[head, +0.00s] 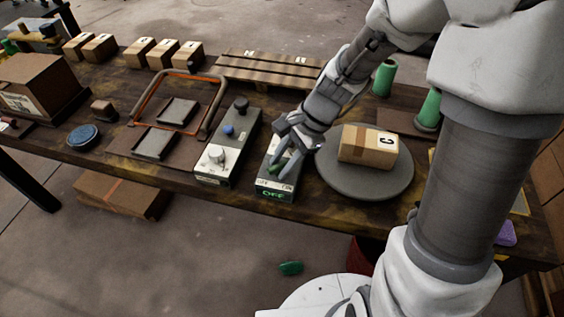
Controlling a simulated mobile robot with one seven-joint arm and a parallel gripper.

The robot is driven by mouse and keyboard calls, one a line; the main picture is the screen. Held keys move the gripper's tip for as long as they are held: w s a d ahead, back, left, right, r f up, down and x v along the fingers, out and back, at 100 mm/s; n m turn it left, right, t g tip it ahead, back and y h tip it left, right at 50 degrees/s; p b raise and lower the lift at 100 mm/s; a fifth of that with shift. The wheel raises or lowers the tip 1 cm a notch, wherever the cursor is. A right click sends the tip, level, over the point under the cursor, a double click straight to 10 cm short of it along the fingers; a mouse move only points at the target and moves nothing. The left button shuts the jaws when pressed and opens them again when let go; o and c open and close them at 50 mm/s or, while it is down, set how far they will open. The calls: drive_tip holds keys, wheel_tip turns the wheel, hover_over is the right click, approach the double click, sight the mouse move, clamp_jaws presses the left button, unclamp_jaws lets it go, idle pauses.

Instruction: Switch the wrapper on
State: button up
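The wrapper's round grey turntable (364,185) stands right of centre on the bench. A cardboard box (368,146) marked C sits on it. Just left of the turntable is a small control box (288,195) with a green OFF on its front face and small labels along its top edge. My gripper (277,170) points down over the top of this box, its two slim fingers apart. Something small and green shows by the fingertips. The fingers partly cover the switch, and I cannot tell whether they touch it.
Left of it stands another control box (221,160) with knobs. An orange-edged frame (166,98) and a blue round pad (83,137) lie further left. Cartons and a wooden pallet (265,69) line the back. Green spools (384,78) stand behind the turntable.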

clamp_jaws()
drive_tip(key=shift+r+n+p, duration=0.1)
drive_tip(key=shift+n+p, duration=0.2)
drive_tip(key=shift+n, duration=0.1)
drive_tip(key=n+g+p, duration=0.1)
drive_tip(key=n+p, duration=0.1)
drive_tip(key=shift+w+r+n, duration=0.1)
drive_tip(key=shift+w+n, duration=0.05)
drive_tip(key=shift+n, duration=0.25)
drive_tip(key=n+g+p, duration=0.1)
drive_tip(key=n, duration=0.1)
drive_tip(key=n+g+h+p, duration=0.1)
drive_tip(key=n+p, duration=0.1)
drive_tip(key=n, duration=0.1)
drive_tip(key=shift+w+a+g, duration=0.15)
drive_tip(key=shift+w+g, duration=0.05)
drive_tip(key=shift+g, duration=0.1)
drive_tip(key=n+h+p, duration=0.1)
drive_tip(key=n, duration=0.2)
drive_tip(key=n+g+h+p, duration=0.1)
drive_tip(key=n+p, duration=0.1)
drive_tip(key=shift+w+a+n, duration=0.1)
drive_tip(key=shift+a+n, duration=0.05)
drive_tip(key=shift+n, duration=0.25)
drive_tip(key=shift+a+n+h+p, duration=0.15)
drive_tip(key=shift+n+h+p, duration=0.7)
drive_tip(key=shift+n, duration=0.95)
